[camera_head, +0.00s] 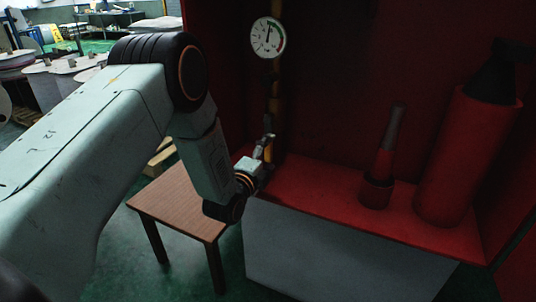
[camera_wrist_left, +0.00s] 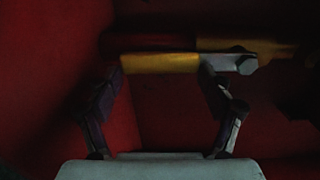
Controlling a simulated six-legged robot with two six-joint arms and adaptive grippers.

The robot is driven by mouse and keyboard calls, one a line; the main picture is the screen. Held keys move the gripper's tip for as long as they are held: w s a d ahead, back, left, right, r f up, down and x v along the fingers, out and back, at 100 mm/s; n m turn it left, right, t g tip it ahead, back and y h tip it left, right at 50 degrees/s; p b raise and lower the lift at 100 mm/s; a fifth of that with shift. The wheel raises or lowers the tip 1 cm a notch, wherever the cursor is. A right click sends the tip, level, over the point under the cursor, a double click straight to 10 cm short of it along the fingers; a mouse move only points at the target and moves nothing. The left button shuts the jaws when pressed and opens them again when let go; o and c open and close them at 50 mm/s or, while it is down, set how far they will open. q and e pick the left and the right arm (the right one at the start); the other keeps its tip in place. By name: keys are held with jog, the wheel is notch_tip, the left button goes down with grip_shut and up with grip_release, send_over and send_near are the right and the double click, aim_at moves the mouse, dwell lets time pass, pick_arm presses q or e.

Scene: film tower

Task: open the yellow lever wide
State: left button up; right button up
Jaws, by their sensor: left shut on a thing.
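The yellow lever (camera_wrist_left: 160,63) lies across the left wrist view, between the two fingers of my left gripper (camera_wrist_left: 163,80). The fingers close on it from both sides. At its right end it meets a grey metal fitting (camera_wrist_left: 232,63) with a bolt. In the head view my left gripper (camera_head: 266,150) is small and dark, at the vertical pipe inside the red cabinet. The lever is hard to make out there, hidden by the gripper and shadow. My right gripper is in neither view.
A round pressure gauge (camera_head: 267,37) sits on the pipe above. A red nozzle (camera_head: 384,160) and a red fire extinguisher (camera_head: 464,155) stand on the red cabinet floor (camera_head: 330,205) to the right. A small wooden table (camera_head: 180,203) stands below my left arm.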

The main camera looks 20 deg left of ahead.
pick_arm(q)
jog(key=o, duration=1.2)
jog(key=shift+w+r, duration=0.25)
jog(key=shift+r, duration=0.2)
jog(key=o, duration=0.4)
jog(key=shift+w+f, duration=0.4)
jog(key=shift+o, duration=0.2)
jog(key=shift+s, duration=0.7)
jog(key=s, duration=1)
jog(key=shift+s+a, duration=0.25)
jog(key=shift+s, duration=0.15)
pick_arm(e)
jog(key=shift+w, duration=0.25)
pick_arm(q)
jog(key=shift+s, duration=0.15)
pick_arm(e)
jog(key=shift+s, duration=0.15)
pick_arm(q)
jog(key=w, duration=1.2)
jog(key=shift+d, duration=0.25)
